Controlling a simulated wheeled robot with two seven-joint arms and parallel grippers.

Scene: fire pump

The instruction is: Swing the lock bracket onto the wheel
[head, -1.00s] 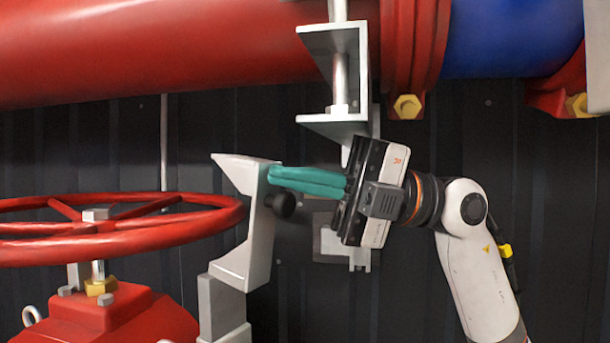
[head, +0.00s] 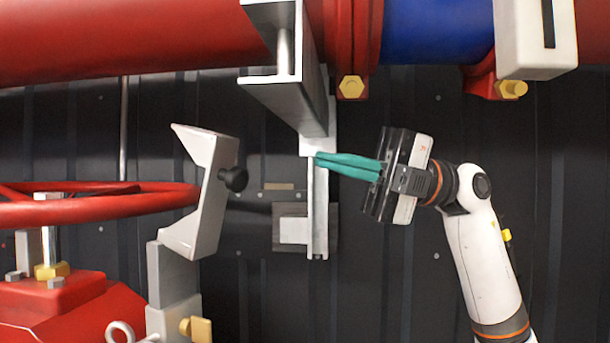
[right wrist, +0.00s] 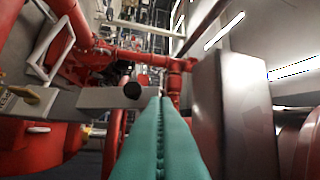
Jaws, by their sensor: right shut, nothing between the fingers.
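The lock bracket (head: 210,205) is a light grey C-shaped piece with a black knob (head: 234,179), on a grey post left of centre in the head view. Its mouth faces the red wheel (head: 90,207), and the wheel's right rim reaches into that mouth in the picture. I cannot tell whether the bracket touches the rim. My right gripper (head: 318,158) has teal fingers, shut and empty, right of the knob with a clear gap. In the right wrist view the shut fingers (right wrist: 160,105) point toward the grey bracket (right wrist: 105,98) and its knob (right wrist: 132,90). My left gripper is not seen.
A grey metal channel support (head: 290,95) hangs from the red pipe (head: 130,35), close above my right fingertips. A vertical rail (head: 318,215) stands behind them on the dark wall. A blue pipe section (head: 435,30) is at the upper right. Open space lies below the fingers.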

